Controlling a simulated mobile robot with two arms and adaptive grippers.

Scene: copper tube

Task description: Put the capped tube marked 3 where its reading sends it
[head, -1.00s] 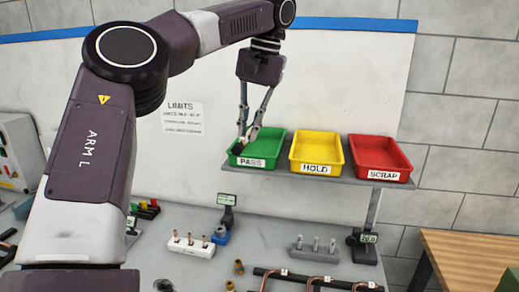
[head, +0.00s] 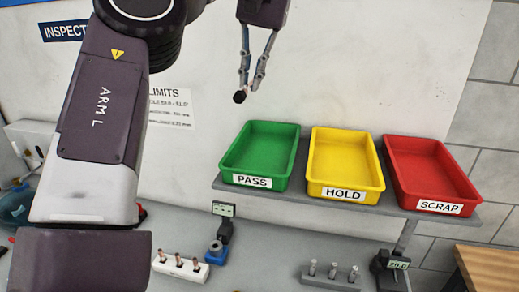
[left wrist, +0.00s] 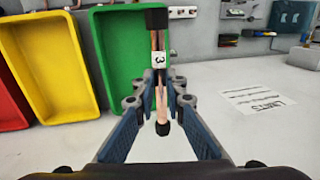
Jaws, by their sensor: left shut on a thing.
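My left gripper (head: 252,86) is shut on the copper tube (head: 240,97) in the head view, raised above and behind the green PASS tray (head: 227,160). In the left wrist view the tube (left wrist: 158,60) has black caps at both ends and a white label marked 3. The fingers of the left gripper (left wrist: 162,85) close around its lower part. The green tray (left wrist: 103,50) lies behind the tube there. The yellow HOLD tray (head: 313,160) and red SCRAP tray (head: 392,165) stand to the right. All three trays look empty. My right gripper is not in view.
The trays stand on a raised grey shelf (head: 345,205).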

